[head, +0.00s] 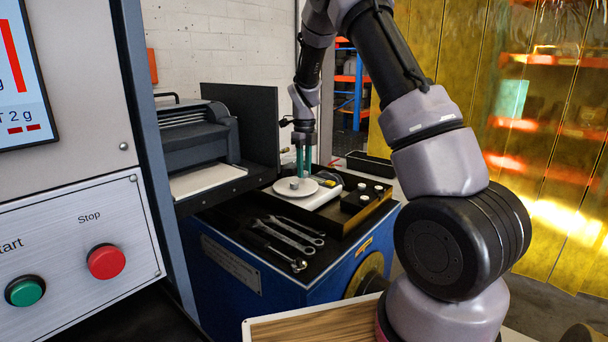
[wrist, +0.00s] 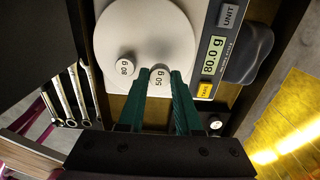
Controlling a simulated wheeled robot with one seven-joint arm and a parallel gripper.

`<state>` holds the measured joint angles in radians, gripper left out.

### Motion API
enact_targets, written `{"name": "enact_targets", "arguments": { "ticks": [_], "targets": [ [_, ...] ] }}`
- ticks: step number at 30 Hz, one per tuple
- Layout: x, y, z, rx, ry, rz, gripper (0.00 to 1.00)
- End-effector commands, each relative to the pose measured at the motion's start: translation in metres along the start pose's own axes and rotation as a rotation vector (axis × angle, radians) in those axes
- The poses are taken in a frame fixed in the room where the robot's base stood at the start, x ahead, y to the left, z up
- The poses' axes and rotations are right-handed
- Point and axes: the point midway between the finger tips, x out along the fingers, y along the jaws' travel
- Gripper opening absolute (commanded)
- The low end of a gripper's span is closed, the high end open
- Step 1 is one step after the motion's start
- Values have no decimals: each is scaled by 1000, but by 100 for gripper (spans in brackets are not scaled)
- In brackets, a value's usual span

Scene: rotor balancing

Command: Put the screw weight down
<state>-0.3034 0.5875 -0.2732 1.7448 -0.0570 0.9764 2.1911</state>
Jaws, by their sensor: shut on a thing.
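My gripper (head: 304,172) points down over the white round pan (head: 278,186) of a scale. In the wrist view its green fingers (wrist: 160,82) are shut on a small pale screw weight (wrist: 159,76) marked 50 g. Another weight (wrist: 126,67), marked 80 g, stands on the pan (wrist: 150,30), left of the held one with a small gap. The scale display (wrist: 213,55) reads 80.0 g. The held weight is over the pan's near edge; its underside is hidden, so I cannot see any gap to the pan.
Several wrenches (head: 290,235) lie on the dark bench top in front of the scale. A black block (head: 358,201) with white round pieces stands right of it. A grey printer-like machine (head: 195,140) stands behind left. A panel with a red stop button (head: 106,261) fills the near left.

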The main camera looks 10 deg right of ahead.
Motion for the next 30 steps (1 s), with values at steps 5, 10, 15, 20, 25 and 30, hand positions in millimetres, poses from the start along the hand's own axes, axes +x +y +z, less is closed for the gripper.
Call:
{"name": "enact_targets", "arguments": {
  "ticks": [5, 10, 15, 20, 25, 30],
  "targets": [
    [19, 0, 0, 1, 0, 1, 0],
    [19, 0, 0, 0, -1, 0, 0],
    [22, 0, 0, 0, 0, 1, 41],
    [22, 0, 0, 0, 0, 0, 46],
    [21, 0, 0, 0, 0, 0, 46],
    [5, 0, 1, 0, -2, -1, 46]
  ]
}}
